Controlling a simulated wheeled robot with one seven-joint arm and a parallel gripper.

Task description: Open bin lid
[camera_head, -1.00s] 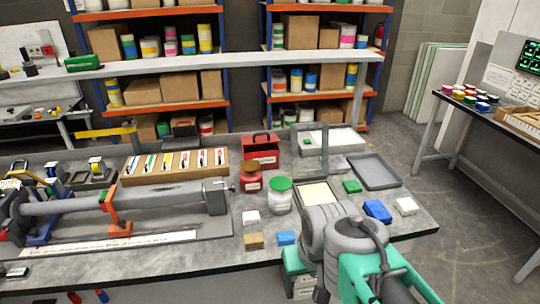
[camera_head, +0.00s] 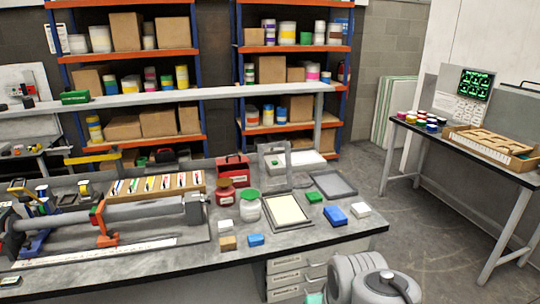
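I cannot make out a thing that is clearly a bin with a lid. On the workbench (camera_head: 190,262), a clear jar (camera_head: 249,210) has a green lid on it. A red jar (camera_head: 226,194) with a brown lid stands just left of it. A red box with a handle (camera_head: 233,170) stands behind them and looks shut. A grey upright frame (camera_head: 263,165) stands to its right, beside a pale flat tray (camera_head: 307,159). Part of my grey arm shows at the bottom right, in front of the bench. My gripper's fingers are not in view.
Several small blocks, including a blue one (camera_head: 335,215), lie on the bench. Drawers (camera_head: 297,273) sit under its right end. Orange shelves (camera_head: 150,144) with boxes and cans stand behind. A second table (camera_head: 462,140) stands at right. The floor (camera_head: 425,205) between is clear.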

